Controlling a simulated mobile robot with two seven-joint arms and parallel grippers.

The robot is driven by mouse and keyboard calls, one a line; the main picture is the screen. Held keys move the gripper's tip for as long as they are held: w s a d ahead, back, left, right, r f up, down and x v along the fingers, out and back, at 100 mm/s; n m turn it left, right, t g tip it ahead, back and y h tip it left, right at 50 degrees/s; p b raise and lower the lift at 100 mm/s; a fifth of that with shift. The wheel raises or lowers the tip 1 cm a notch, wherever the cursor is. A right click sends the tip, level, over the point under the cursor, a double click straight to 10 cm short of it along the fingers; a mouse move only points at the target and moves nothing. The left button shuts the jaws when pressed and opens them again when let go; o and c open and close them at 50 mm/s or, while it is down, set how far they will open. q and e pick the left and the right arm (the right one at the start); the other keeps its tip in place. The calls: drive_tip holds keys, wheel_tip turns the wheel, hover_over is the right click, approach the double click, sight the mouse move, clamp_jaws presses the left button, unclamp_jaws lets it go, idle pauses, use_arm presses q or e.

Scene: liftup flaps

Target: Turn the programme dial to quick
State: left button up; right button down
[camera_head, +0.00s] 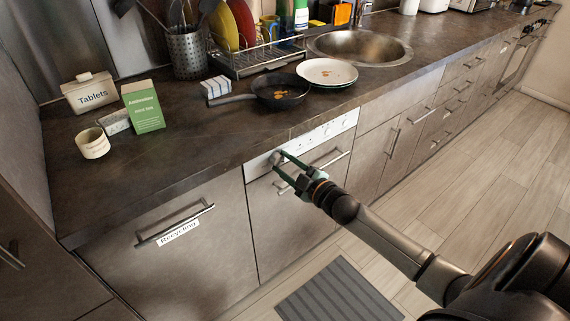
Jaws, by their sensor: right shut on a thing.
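The programme dial (275,157) is a small round knob at the left end of the white control panel (318,134) of the dishwasher, under the counter's front edge. My right gripper (278,162) is at the dial, its green-edged fingers shut on it. The fingers partly cover the dial, and its pointer and the programme marks are too small to read. Smaller knobs or buttons sit further right on the panel. My left gripper is not in view.
The dishwasher handle (328,159) runs just below the panel, close to my right gripper. The counter edge overhangs above it. A Recycling drawer handle (176,224) is to the left. A striped mat (338,294) lies on the floor. A pan (279,91) and plates stand on the counter.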

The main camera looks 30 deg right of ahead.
drive_tip(key=shift+c, duration=2)
unclamp_jaws()
drive_tip(key=s+d+p, duration=0.1)
drive_tip(key=s, duration=1.1)
drive_tip(key=shift+s+d+r+p, duration=0.2)
drive_tip(key=shift+r+p, duration=0.15)
drive_tip(key=shift+p, duration=0.05)
